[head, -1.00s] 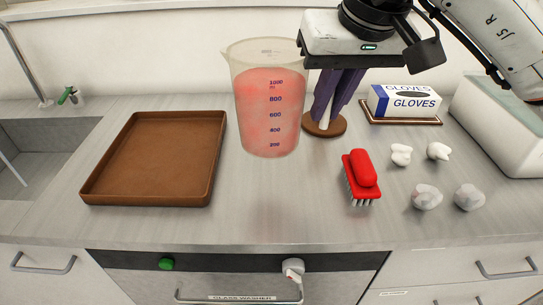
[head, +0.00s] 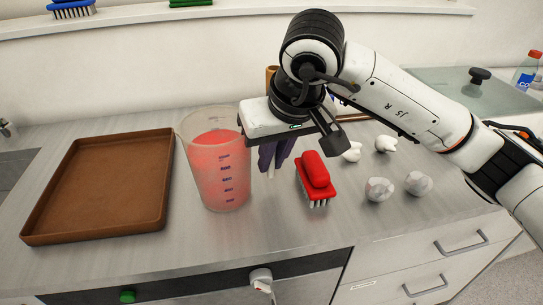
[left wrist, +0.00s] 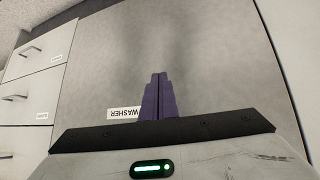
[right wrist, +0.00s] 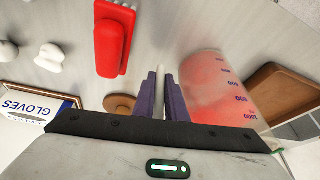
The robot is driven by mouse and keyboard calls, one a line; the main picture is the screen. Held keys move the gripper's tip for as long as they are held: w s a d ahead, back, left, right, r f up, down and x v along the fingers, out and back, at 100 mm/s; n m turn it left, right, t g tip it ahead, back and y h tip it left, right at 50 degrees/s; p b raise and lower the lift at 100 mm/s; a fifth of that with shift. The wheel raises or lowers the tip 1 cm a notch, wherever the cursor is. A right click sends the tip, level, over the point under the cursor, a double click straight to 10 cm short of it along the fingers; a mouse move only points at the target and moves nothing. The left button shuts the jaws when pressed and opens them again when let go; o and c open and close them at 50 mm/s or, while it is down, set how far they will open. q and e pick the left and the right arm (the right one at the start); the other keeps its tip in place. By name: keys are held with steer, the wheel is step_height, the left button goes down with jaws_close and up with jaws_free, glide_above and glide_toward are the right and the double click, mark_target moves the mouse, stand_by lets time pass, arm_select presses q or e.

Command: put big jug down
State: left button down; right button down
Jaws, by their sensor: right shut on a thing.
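The big jug (head: 222,170) is clear plastic with red liquid and a printed scale. It is upright over the counter, between the brown tray and the red brush; I cannot tell if its base touches the counter. My right gripper (head: 270,168) is at the jug's right side, shut on its pale handle. The right wrist view shows the handle (right wrist: 160,78) between the purple fingers, with the jug (right wrist: 212,88) beside them. My left gripper (left wrist: 160,78) is shut and empty in the left wrist view, in front of the washer front; it is outside the head view.
The empty brown tray (head: 152,215) lies close to the left of the jug. A red brush (head: 316,178) lies to the right, with several white crumpled pieces (head: 380,190) beyond it. A round brown coaster (right wrist: 120,103) and a glove box (right wrist: 35,108) show in the right wrist view. Counter in front is clear.

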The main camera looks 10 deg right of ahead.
steer(key=shift+f, duration=0.1)
steer(key=c, duration=1.8)
jaws_free()
steer(key=shift+r, duration=0.35)
steer(key=v, duration=1.1)
steer(key=shift+s+r, duration=0.2)
steer(key=shift+r, duration=0.1)
steer(key=shift+d, duration=0.1)
